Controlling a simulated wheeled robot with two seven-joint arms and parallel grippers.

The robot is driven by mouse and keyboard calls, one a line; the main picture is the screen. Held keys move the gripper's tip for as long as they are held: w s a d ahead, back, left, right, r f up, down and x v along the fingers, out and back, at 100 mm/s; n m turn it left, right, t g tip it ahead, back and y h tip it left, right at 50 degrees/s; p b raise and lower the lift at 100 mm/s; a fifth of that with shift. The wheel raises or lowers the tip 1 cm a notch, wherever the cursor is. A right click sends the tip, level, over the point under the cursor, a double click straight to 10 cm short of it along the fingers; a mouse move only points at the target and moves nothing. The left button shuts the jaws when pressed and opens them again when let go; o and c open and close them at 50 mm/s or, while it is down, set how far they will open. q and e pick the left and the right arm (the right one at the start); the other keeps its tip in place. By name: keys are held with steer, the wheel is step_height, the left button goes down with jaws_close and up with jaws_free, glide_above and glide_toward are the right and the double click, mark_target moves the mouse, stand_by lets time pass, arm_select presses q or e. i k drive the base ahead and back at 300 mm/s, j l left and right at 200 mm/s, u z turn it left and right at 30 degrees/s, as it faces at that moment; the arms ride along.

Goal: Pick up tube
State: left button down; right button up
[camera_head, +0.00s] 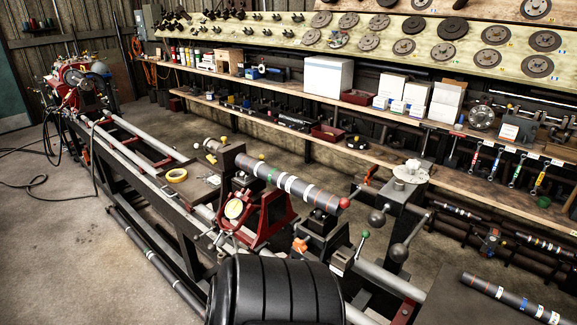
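A dark grey tube (270,178) with white, green and red bands lies across the lathe's supports near the middle of the camera_head view. A red dial stand (262,215) is just below it. A second dark tube (512,299) with white and blue bands lies on a dark surface at the lower right. A third banded tube (148,254) runs low along the near side of the lathe frame. I cannot tell which tube the task means. Neither of my grippers is in view.
The lathe bed (130,160) runs from the upper left to the lower right. A black ribbed rounded object (275,292) fills the bottom middle. Shelves with boxes (328,76) and tools line the back wall. More tubes (456,212) lie low at right. Concrete floor is open at left.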

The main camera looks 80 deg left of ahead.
mark_target(326, 201)
steer(key=u, duration=2.7)
steer(key=i+j+z, duration=0.1)
steer(key=j, duration=0.25)
steer(key=i+j+z, duration=0.1)
steer(key=i+j, duration=0.15)
steer(key=i+j+z, duration=0.1)
steer(key=j, duration=0.35)
